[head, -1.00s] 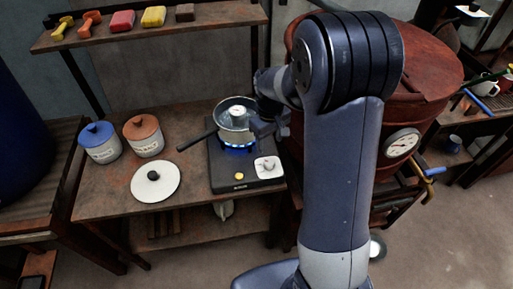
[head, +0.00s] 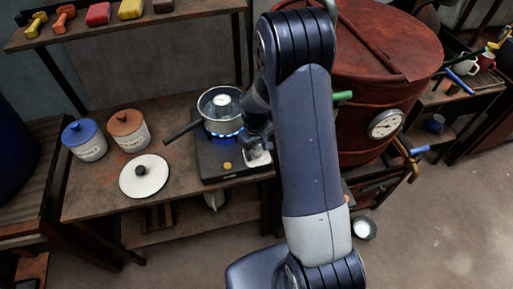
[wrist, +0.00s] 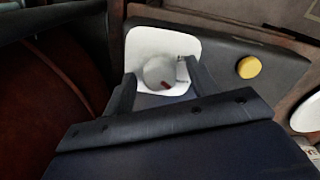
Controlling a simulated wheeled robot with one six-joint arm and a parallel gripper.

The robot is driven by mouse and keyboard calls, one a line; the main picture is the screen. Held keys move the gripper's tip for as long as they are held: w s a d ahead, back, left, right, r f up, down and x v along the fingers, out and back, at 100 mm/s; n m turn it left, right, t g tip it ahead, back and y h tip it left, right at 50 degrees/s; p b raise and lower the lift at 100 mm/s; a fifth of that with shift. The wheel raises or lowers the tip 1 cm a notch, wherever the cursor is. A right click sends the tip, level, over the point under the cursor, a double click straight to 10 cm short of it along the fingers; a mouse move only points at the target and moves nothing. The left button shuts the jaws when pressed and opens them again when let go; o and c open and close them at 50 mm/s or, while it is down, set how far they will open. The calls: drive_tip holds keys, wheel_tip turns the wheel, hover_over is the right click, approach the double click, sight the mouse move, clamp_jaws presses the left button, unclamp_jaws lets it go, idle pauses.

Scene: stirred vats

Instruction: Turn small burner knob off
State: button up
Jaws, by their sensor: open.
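The small burner knob (wrist: 160,74) is a round grey-white dial with a dark red mark, on a white plate (wrist: 140,40) at the burner's corner in the wrist view. My gripper (wrist: 158,82) is open, with one finger on each side of the knob; I cannot tell if they touch it. In the head view my gripper (head: 256,146) is over the burner's front right corner and hides the knob. The black burner (head: 212,160) has a blue flame lit under a pot (head: 220,112) with a dial in it.
A yellow button (head: 227,166) is on the burner's front. A white lid (head: 144,177), a blue-lidded jar (head: 84,140) and an orange-lidded jar (head: 129,131) stand to the left. A big red vat (head: 375,75) with a gauge (head: 386,123) stands close on the right.

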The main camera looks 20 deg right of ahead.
drive_tip(key=shift+c, duration=0.5)
drive_tip(key=c, duration=0.9)
drive_tip(key=shift+o, duration=0.2)
drive_tip(key=shift+m, duration=0.3)
drive_tip(key=shift+f+m+b, duration=0.1)
drive_tip(key=shift+m+b, duration=0.65)
drive_tip(key=shift+m, duration=0.25)
drive_tip(key=m+b, duration=0.1)
drive_tip(key=m, duration=0.2)
drive_tip(key=m+b, duration=0.1)
drive_tip(key=m, duration=0.5)
drive_tip(key=shift+b, duration=0.4)
drive_tip(key=shift+m, duration=0.3)
